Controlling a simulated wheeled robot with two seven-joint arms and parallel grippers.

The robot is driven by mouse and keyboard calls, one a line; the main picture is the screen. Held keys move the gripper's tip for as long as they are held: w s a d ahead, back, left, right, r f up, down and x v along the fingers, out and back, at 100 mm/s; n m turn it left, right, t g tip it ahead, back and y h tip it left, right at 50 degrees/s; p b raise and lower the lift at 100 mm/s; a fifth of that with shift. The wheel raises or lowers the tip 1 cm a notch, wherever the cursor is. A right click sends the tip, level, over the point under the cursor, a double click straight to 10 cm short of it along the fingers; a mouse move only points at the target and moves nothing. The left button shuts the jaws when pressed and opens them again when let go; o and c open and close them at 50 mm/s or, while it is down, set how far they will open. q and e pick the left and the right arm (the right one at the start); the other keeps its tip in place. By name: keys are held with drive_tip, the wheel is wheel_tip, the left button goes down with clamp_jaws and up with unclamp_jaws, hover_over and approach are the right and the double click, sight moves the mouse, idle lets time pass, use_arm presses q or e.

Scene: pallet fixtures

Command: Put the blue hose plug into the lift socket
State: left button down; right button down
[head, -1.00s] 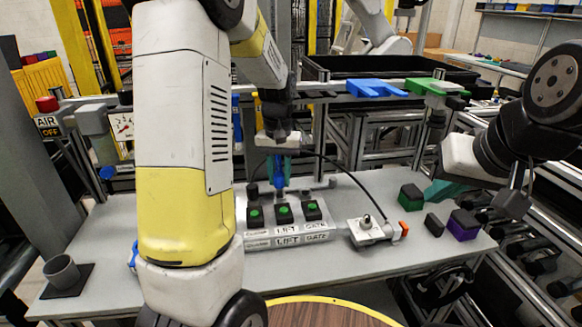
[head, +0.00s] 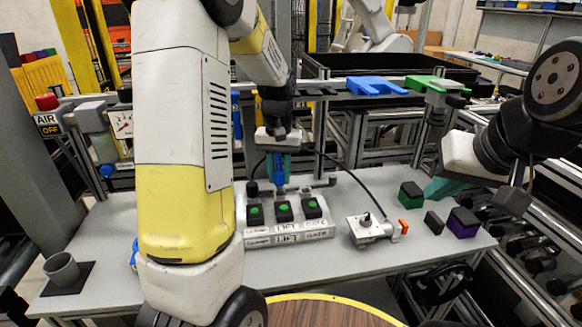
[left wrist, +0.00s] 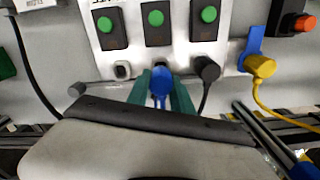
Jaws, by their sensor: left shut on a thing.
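The blue hose plug (left wrist: 161,88) is between the teal fingers of my left gripper (left wrist: 161,97), which is shut on it. In the head view, my left gripper (head: 279,165) points down behind the valve block (head: 290,240), with the blue plug (head: 280,182) below its fingers. The plug is in line with the middle green button, marked LIFT. The lift socket is hidden by the plug and fingers, so I cannot tell how deep the plug sits. My right gripper (head: 447,188) is at the right above the table; only part of its teal fingers shows.
A black plug (left wrist: 207,70) with a hose sits beside the blue one; the outlet on the other side (left wrist: 122,70) looks empty. A yellow plug (left wrist: 260,66) is on a blue bracket.

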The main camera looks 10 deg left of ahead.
sight(279, 171)
use_arm(q)
drive_tip(key=shift+f, duration=1.4)
drive_tip(key=c, duration=1)
unclamp_jaws()
drive_tip(key=shift+c, duration=0.2)
drive_tip(key=shift+r, duration=3.9)
drive_tip(key=s+d+r+t, duration=0.1)
drive_tip(key=s+r+t, duration=0.1)
drive_tip(key=s, duration=0.4)
drive_tip(key=s+d+r+m+t+h, duration=0.1)
drive_tip(key=s+r+t, duration=0.1)
drive_tip(key=s+r, duration=0.2)
drive_tip(key=s+d+r+t+h, duration=0.1)
drive_tip(key=s+d+r+t, duration=0.1)
drive_tip(key=s, duration=0.8)
drive_tip(key=shift+s+r+m, duration=0.25)
drive_tip(key=shift+r+m, duration=0.05)
drive_tip(key=shift+r, duration=0.55)
